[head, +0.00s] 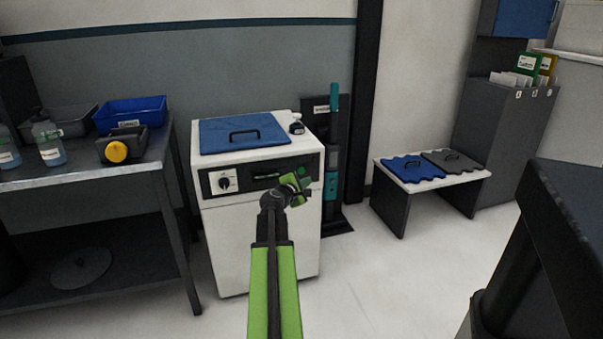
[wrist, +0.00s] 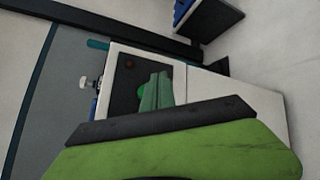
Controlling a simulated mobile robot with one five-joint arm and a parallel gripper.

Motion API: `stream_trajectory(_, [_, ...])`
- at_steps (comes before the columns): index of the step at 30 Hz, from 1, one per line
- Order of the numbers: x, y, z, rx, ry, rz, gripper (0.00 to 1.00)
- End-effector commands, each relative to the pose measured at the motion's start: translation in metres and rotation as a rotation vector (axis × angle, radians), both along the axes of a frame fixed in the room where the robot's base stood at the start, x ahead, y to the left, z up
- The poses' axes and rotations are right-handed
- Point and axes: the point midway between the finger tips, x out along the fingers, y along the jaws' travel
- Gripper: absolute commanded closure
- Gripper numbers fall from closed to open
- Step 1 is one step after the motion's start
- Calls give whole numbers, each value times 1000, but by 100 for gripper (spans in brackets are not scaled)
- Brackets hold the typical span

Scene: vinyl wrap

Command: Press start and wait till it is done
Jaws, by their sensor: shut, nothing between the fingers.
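A white machine (head: 262,240) with a blue handled lid (head: 243,134) stands against the wall. Its dark front panel (head: 262,173) has a dial (head: 224,182) on the left and a small green button (head: 300,171) on the right. My gripper (head: 302,184) is shut and empty in front of the panel's right part, close to the green button. In the wrist view the green fingers (wrist: 157,91) reach over the panel (wrist: 128,78), with the green button (wrist: 141,91) partly behind them and a dark red spot (wrist: 130,65) nearby. I cannot tell whether the fingers touch the button.
A dark workbench (head: 80,178) with bottles and a blue bin (head: 130,113) is to the left. A low bench (head: 432,180) with blue and grey lids is to the right. Floor between is clear.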

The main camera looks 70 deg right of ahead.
Motion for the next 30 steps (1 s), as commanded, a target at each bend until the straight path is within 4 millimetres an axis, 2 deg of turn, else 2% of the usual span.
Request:
stream_trajectory(3, [14,-17,0,0,0,1,100])
stream_trajectory(9, [25,-31,0,1,0,1,100])
stream_trajectory(30, [25,-32,0,0,0,0,100])
